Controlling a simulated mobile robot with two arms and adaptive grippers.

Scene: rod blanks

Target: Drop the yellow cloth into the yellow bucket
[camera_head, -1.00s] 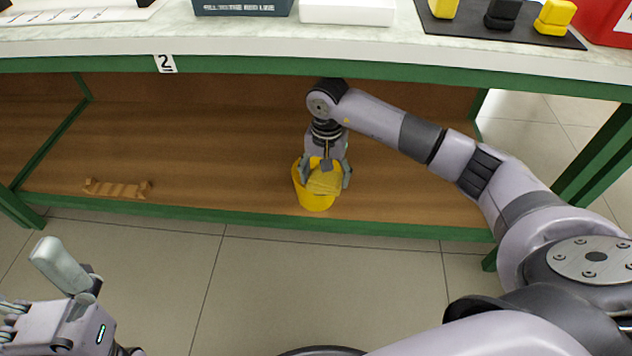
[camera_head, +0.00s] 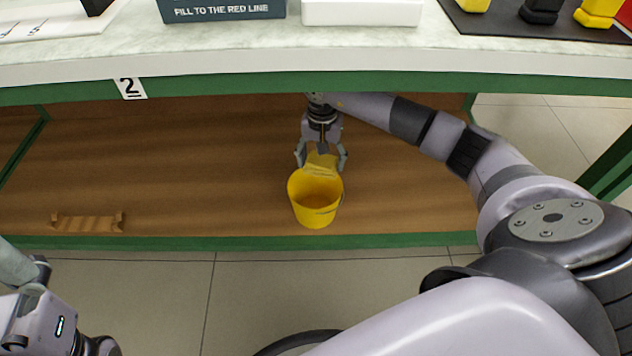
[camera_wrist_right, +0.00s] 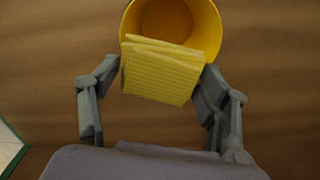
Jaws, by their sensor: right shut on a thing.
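The yellow bucket (camera_head: 312,216) stands upright on the wooden lower shelf, its open top showing an empty-looking inside. My right gripper (camera_head: 321,158) is shut on the folded, ribbed yellow cloth (camera_head: 320,164), just behind the bucket's far rim in the head view. In the right wrist view, the cloth (camera_wrist_right: 160,75) sits between the fingers of my right gripper (camera_wrist_right: 155,92) and overlaps the rim of the bucket (camera_wrist_right: 205,25). Whether cloth and rim touch, I cannot tell. My left gripper (camera_head: 25,290) is partly cut off at the lower left; its jaws are unclear.
A small wooden rack (camera_head: 88,223) lies at the left of the shelf (camera_head: 200,170). The green-edged white countertop (camera_head: 230,65) overhangs the shelf and my right arm reaches beneath it. Shelf space between rack and bucket is clear.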

